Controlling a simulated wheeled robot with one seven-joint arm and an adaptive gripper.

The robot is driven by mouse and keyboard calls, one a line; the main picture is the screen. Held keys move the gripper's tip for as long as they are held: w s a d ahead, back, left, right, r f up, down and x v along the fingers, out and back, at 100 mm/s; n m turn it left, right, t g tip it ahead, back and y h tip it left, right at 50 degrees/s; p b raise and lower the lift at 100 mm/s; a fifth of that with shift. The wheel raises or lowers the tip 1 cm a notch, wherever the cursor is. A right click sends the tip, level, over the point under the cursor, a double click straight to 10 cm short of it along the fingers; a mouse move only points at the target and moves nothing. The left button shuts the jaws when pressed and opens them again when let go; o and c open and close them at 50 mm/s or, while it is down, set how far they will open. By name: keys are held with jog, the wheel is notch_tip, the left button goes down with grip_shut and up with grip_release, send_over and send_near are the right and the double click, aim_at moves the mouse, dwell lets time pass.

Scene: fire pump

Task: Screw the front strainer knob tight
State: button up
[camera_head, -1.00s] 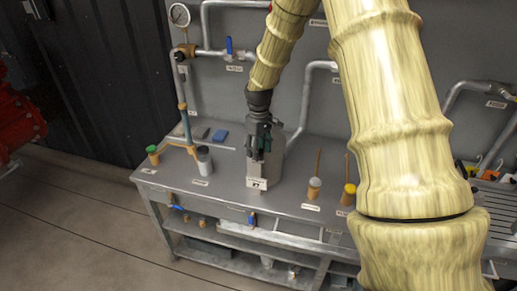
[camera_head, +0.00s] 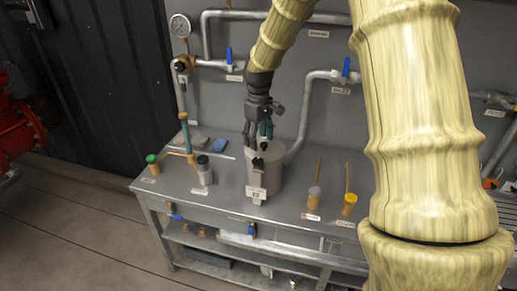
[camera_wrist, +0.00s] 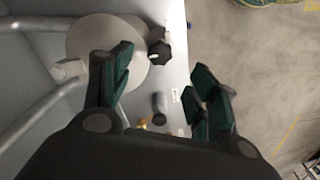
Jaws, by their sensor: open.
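The strainer is a grey upright cylinder with a flat round lid (camera_head: 265,150) near the middle of the bench, and its lid also shows in the wrist view (camera_wrist: 95,42). A black front knob (camera_head: 258,163) sits at the lid's front edge; in the wrist view the dark lobed knob (camera_wrist: 160,51) shows beside the lid, with another dark part just behind it. My gripper (camera_head: 258,136) points down above the strainer. In the wrist view my gripper (camera_wrist: 163,63) is open with green-padded fingers apart, the knob between and beyond them, untouched as far as I see.
Left of the strainer stand a grey bottle with a black cap (camera_head: 204,170) and a green-capped jar (camera_head: 152,164). Pipes with blue valve handles (camera_head: 229,56) run along the back wall.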

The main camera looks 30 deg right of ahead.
jog(key=shift+r, duration=1.45)
